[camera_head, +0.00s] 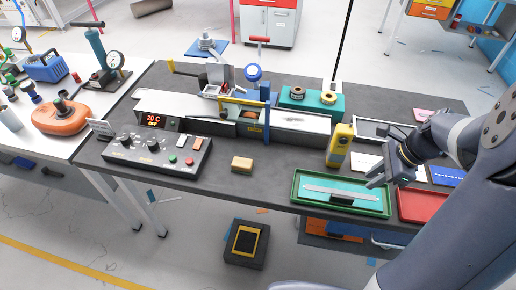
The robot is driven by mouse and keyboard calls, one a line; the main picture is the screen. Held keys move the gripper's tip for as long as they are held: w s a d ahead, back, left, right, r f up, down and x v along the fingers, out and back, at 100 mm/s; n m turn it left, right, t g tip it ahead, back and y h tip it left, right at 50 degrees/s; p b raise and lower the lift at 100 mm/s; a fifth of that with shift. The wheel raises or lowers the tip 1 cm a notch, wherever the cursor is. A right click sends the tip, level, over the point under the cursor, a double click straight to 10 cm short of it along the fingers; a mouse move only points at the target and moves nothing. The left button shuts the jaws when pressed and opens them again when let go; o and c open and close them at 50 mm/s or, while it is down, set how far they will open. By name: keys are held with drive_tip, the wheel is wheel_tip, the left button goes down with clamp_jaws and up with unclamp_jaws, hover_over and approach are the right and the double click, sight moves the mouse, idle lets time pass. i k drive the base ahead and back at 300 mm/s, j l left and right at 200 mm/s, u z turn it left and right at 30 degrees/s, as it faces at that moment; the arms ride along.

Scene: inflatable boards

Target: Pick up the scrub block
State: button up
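A small tan block (242,163), which looks like the scrub block, lies flat on the dark workbench (225,190) near its front edge, left of centre. Nothing touches it and its top is clear. My gripper (373,177) is well to the right of it, over the right end of the green tray (308,207). Its fingers point left and look parted, with nothing seen between them.
The control box (150,152) stands left of the block and the long press machine (235,120) behind it. A yellow upright tool (340,145) and the green tray holding a dark-handled flat tool lie between block and gripper. A red tray (420,205) sits at right. Bench around the block is bare.

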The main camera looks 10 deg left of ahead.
sight(239, 166)
drive_tip(key=j+z, duration=0.15)
drive_tip(key=j, duration=0.45)
drive_tip(key=j+z, duration=0.15)
drive_tip(key=j, duration=0.45)
drive_tip(key=k+j+z, duration=0.15)
drive_tip(key=j, duration=0.4)
drive_tip(key=j+z, duration=0.15)
drive_tip(key=j, duration=0.45)
drive_tip(key=k, duration=0.05)
